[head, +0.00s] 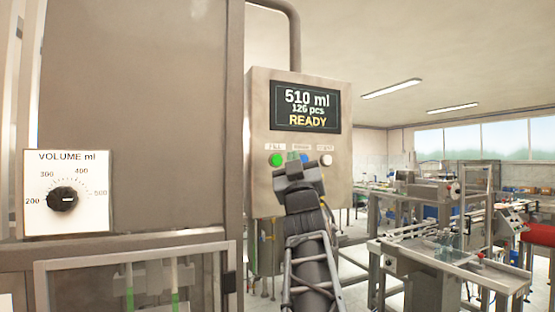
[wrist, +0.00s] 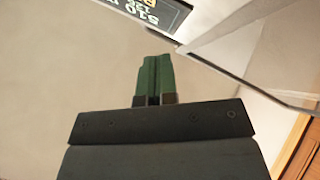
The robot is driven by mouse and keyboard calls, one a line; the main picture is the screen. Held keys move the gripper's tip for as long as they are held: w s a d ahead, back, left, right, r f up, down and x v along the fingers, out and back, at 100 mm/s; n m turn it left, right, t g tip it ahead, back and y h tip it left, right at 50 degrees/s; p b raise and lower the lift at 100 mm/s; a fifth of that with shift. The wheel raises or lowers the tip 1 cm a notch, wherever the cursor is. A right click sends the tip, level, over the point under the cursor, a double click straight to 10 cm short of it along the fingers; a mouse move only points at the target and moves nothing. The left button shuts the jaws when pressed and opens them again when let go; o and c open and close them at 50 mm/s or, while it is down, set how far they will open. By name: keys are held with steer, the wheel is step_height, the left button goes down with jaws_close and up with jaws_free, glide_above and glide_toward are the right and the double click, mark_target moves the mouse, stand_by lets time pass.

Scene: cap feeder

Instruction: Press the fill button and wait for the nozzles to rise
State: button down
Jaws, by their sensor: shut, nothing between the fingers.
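The control panel (head: 262,110) carries a screen (head: 305,106) reading "510 ml", "126 pcs" and "READY". Below it is a row with a green button (head: 275,160), a blue button (head: 304,158) partly covered by my gripper, and a pale button (head: 327,160). The small labels above them are too blurred to read surely. My gripper (head: 294,166) is in front of the panel's lower part, right of the green button in the picture; contact cannot be told. In the wrist view its green fingers (wrist: 154,78) are shut and empty. I cannot make out the nozzles clearly.
A conveyor machine (head: 440,265) and other equipment stand at the right.

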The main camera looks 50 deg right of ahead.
mark_target(282, 161)
steer(key=shift+w+d+p, duration=0.25)
steer(key=shift+w+d, duration=0.15)
steer(key=shift+w, duration=0.6)
steer(key=shift+w+d+p, duration=0.3)
steer(key=shift+w+d, duration=0.15)
steer(key=shift+w, duration=0.6)
steer(key=shift+w+d+p, duration=0.25)
steer(key=shift+w+d, duration=0.15)
steer(key=shift+w, duration=0.6)
steer(key=shift+w, duration=0.15)
steer(key=shift+w+d, duration=0.2)
steer(key=shift+w, duration=0.05)
steer(key=shift+w+d, duration=0.15)
steer(key=shift+w, duration=0.3)
stand_by(0.5)
steer(key=shift+s+b, duration=0.15)
steer(key=shift+b, duration=0.2)
steer(key=shift+s+f+b, duration=0.1)
steer(key=shift+s+b, duration=0.2)
steer(key=shift+b, duration=0.05)
steer(key=shift+s+a, duration=0.35)
steer(key=shift+s, duration=0.05)
